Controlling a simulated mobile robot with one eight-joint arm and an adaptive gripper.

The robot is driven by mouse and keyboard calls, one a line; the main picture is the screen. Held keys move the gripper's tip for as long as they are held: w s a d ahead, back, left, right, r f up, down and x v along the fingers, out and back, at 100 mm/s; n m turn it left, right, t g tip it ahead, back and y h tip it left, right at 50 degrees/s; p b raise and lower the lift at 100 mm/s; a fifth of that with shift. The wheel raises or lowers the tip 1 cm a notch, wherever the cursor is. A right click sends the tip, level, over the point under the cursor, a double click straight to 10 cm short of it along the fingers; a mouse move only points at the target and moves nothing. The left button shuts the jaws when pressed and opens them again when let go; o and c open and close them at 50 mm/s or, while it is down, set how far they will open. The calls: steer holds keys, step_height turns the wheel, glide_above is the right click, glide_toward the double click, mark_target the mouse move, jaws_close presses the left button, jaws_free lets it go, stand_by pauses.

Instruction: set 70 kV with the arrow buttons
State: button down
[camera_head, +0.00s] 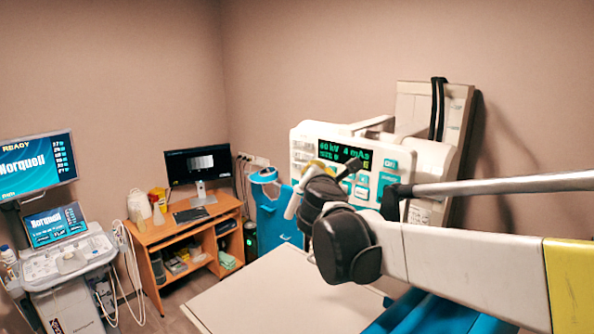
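The control panel (300,138) is a white unit on the wall side, right of centre. Its dark display (345,154) shows green text that seems to read 60 kV and 4 mAs; the first digit is small and blurred. Teal buttons (389,179) sit below and right of the display. Some are hidden behind my arm, and I cannot tell which are the kV arrows. My gripper (322,178) is in front of the panel's lower left part, mostly hidden by my dark wrist joints. I cannot tell whether it touches a button or how its fingers stand.
A pale tabletop (262,293) lies below my arm. A wooden desk (170,238) with a monitor (198,164) stands left, beside a blue stand (277,218). An ultrasound cart (70,262) is at far left. A tall white unit (462,110) rises behind the panel.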

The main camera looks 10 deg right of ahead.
steer(key=shift+w+d, duration=0.15)
steer(key=shift+d, duration=0.05)
stand_by(0.3)
steer(key=shift+a, duration=0.1)
steer(key=shift+s+a, duration=0.5)
steer(key=shift+a, duration=0.05)
steer(key=shift+a, duration=0.1)
steer(key=shift+s+a, duration=0.75)
steer(key=shift+a, duration=0.25)
steer(key=shift+s+a, duration=0.7)
steer(key=shift+a, duration=0.25)
stand_by(0.7)
steer(key=s+a+p, duration=0.1)
steer(key=p, duration=0.1)
steer(key=s+a+p, duration=0.1)
steer(key=a+p, duration=0.1)
steer(key=p, duration=0.1)
steer(key=shift+s+p, duration=0.1)
steer(key=shift+p, duration=0.25)
